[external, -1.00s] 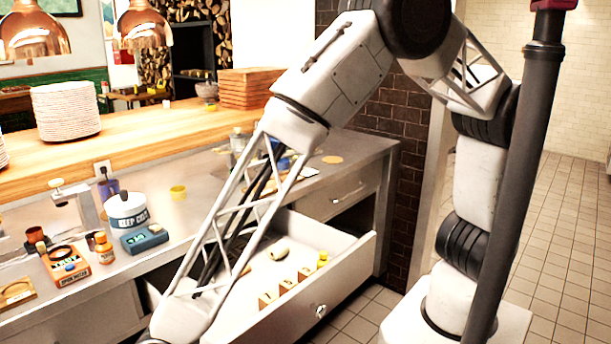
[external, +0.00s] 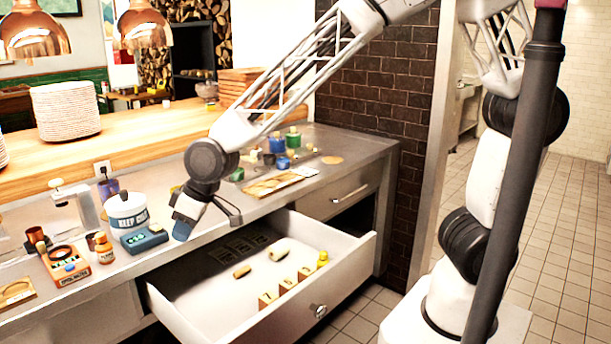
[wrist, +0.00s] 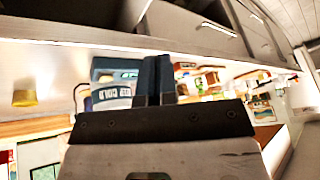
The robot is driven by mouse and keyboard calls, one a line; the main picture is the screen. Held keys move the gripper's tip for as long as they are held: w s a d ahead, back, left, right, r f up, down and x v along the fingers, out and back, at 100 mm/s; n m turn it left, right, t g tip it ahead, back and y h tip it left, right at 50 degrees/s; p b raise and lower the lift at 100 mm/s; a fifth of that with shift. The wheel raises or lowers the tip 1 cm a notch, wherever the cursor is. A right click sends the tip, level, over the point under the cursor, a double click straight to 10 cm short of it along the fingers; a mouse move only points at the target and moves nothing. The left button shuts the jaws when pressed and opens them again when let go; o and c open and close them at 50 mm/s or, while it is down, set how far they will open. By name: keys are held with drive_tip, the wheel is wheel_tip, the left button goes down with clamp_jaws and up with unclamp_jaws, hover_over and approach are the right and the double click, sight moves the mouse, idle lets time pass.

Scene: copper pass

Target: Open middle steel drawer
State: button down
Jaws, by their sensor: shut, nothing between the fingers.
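My gripper (external: 183,230) is shut and empty, above the drawer's back left end near the counter's front edge, apart from the knob. In the wrist view its two dark fingers (wrist: 153,80) are together, with nothing between them.
A shut drawer (external: 345,194) is at the right. The steel counter (external: 225,232) holds a blue-and-white tub (external: 126,212), a teal box (external: 145,239), an orange box (external: 66,266) and several bottles. Open floor (external: 545,240) lies at the right.

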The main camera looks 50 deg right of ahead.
drive_tip(key=s+d+r+m+h, duration=0.1)
drive_tip(key=d+r, duration=0.3)
drive_tip(key=d, duration=0.6)
drive_tip(key=d+r+m, duration=0.2)
drive_tip(key=d+r, duration=0.1)
drive_tip(key=d, duration=0.6)
drive_tip(key=s+d+r+m+h, duration=0.1)
drive_tip(key=d+r, duration=0.3)
drive_tip(key=d, duration=0.6)
drive_tip(key=s+d+r+m+h, duration=0.1)
drive_tip(key=s+d+m, duration=0.1)
drive_tip(key=s+d, duration=0.6)
drive_tip(key=s+d+r+m+h, duration=0.1)
drive_tip(key=s+d+m+h, duration=0.1)
drive_tip(key=s+d, duration=0.6)
drive_tip(key=d, duration=0.5)
drive_tip(key=shift+s+d+r, duration=0.25)
drive_tip(key=shift+r, duration=0.05)
